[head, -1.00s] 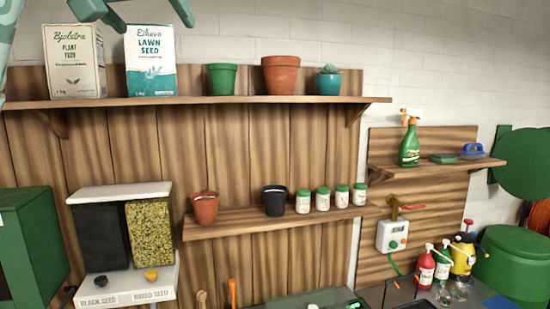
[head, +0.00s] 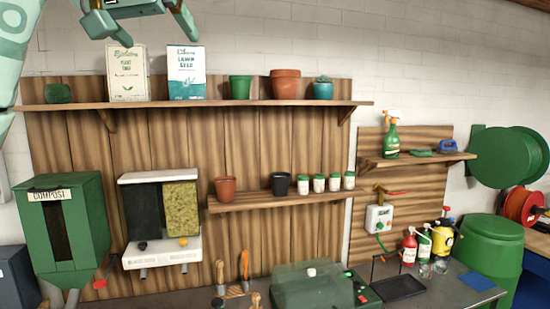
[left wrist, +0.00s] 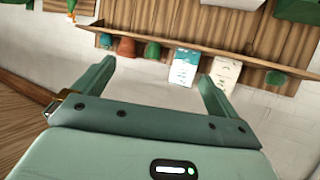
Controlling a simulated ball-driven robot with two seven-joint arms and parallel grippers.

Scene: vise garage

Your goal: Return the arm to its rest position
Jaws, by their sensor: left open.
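My left gripper (head: 154,38) is at the top left of the head view, above and in front of the upper shelf. Its two fingers are apart with nothing between them. In the left wrist view the gripper (left wrist: 157,82) also shows open and empty, with its fingers pointing toward the shelf, which appears upside down. My left arm (head: 12,60) comes in along the left edge of the head view. My right gripper is not in view.
The upper shelf (head: 220,104) holds a plant food box (head: 127,73), a lawn seed box (head: 186,73) and pots. A green compost bin (head: 65,230) and a seed dispenser (head: 160,220) hang below. The wall area above the shelf, right of my gripper, is clear.

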